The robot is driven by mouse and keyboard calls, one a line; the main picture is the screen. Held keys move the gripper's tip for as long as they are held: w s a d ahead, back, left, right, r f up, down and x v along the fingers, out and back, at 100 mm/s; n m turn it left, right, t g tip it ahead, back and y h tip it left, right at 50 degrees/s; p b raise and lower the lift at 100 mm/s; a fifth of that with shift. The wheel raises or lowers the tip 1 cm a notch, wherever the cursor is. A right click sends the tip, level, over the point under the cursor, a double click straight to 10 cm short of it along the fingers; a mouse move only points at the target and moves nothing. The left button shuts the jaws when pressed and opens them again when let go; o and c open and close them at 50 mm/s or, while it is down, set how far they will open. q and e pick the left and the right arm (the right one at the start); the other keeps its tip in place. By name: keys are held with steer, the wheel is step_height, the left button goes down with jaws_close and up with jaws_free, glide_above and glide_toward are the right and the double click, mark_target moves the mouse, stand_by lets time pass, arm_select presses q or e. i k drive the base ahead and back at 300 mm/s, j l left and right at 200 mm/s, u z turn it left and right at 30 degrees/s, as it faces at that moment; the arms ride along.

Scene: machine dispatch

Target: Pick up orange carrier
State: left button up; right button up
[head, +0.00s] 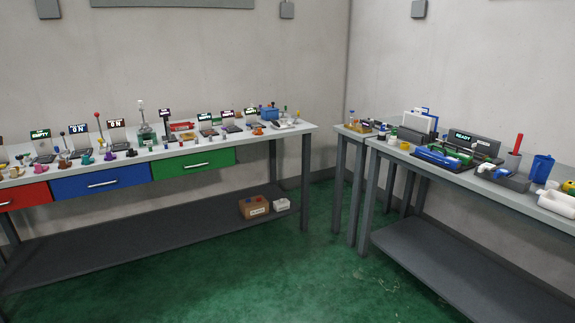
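No thing in the head view can be told for certain as the orange carrier. A small orange object (258,130) sits near the right end of the long left workbench (222,140), but it is too small to identify. Neither of my grippers is in view.
The left bench has red (22,196), blue (100,182) and green (194,164) drawers and many small items and signs on top. A cardboard box (254,206) is on its lower shelf. A right workbench (440,174) holds trays and a blue cup (542,168). Green floor (320,250) between is clear.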

mark_target(258, 131)
steer(key=i+z, duration=0.2)
steer(key=i, duration=1.8)
